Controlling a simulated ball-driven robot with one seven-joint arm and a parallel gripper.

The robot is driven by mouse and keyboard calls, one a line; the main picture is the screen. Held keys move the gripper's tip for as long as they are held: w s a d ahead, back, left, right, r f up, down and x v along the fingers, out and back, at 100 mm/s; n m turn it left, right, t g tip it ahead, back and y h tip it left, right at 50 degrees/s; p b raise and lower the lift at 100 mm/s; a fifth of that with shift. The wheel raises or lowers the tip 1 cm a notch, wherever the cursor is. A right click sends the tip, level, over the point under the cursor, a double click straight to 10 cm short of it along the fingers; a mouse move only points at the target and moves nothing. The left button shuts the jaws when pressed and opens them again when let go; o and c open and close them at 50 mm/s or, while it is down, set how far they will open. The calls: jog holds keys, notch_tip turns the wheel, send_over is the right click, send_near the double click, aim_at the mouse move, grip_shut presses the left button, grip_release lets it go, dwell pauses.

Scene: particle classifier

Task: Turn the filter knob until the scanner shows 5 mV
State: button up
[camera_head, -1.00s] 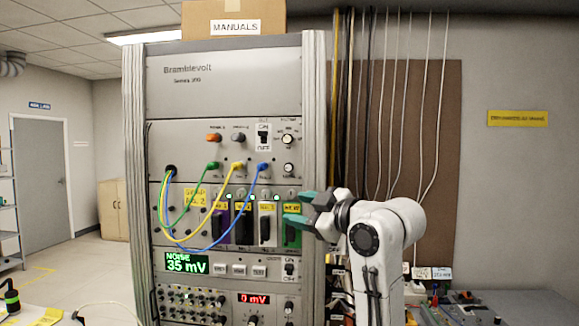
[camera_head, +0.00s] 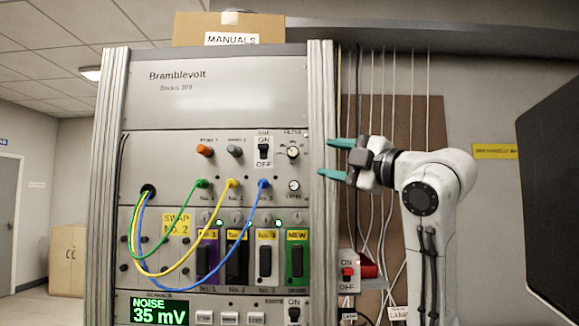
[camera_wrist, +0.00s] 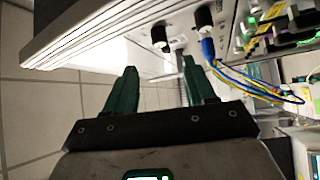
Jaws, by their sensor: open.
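The scanner screen (camera_head: 160,312) at the lower left shows NOISE 35 mV in green. My gripper (camera_head: 333,158) is open and empty, just right of the filter knob in the picture and apart from it, its green fingers pointing left. In the wrist view, two black knobs (camera_wrist: 160,37) (camera_wrist: 204,18) stand out from the panel beyond the open fingers (camera_wrist: 160,80); I cannot tell which is the filter knob.
A second knob (camera_head: 294,186) sits just below the filter knob. An ON/OFF switch (camera_head: 264,149) is left of it. A blue plug (camera_head: 263,184) and its cable hang nearby. The rack's right post (camera_head: 321,230) stands by the fingers. A dark panel (camera_head: 555,190) is at far right.

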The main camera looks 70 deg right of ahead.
aim_at(295, 153)
jog(key=p+x, duration=0.3)
jog(key=x, duration=0.7)
jog(key=shift+w+d+r, duration=0.1)
jog(key=shift+w, duration=0.2)
grip_shut()
